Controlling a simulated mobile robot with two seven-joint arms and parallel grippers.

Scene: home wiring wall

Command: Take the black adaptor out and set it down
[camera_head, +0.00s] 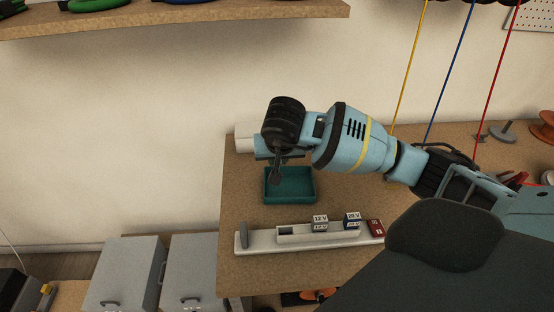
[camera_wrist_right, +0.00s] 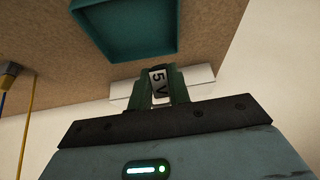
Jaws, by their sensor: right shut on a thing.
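My right gripper (camera_head: 276,160) is above the back of the workbench, beyond the teal tray (camera_head: 290,197). In the wrist view the right gripper (camera_wrist_right: 161,88) is shut on a small block marked 5 V (camera_wrist_right: 160,76), with a pale label face and dark edges, which I take as the black adaptor. The tray also shows in the wrist view (camera_wrist_right: 165,52) and its visible floor is empty. A white rail (camera_head: 255,240) in front of the tray holds blocks marked 12 V (camera_head: 320,223) and 20 V (camera_head: 352,220). A dark slot left of them looks empty. My left gripper is out of view.
A dark red block (camera_head: 376,228) sits at the rail's right end. A white box-like piece (camera_head: 244,138) lies at the back left by the wall. Yellow, blue (camera_head: 449,72) and red cables hang at the right. Bare benchtop (camera_head: 240,195) lies left of the tray.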

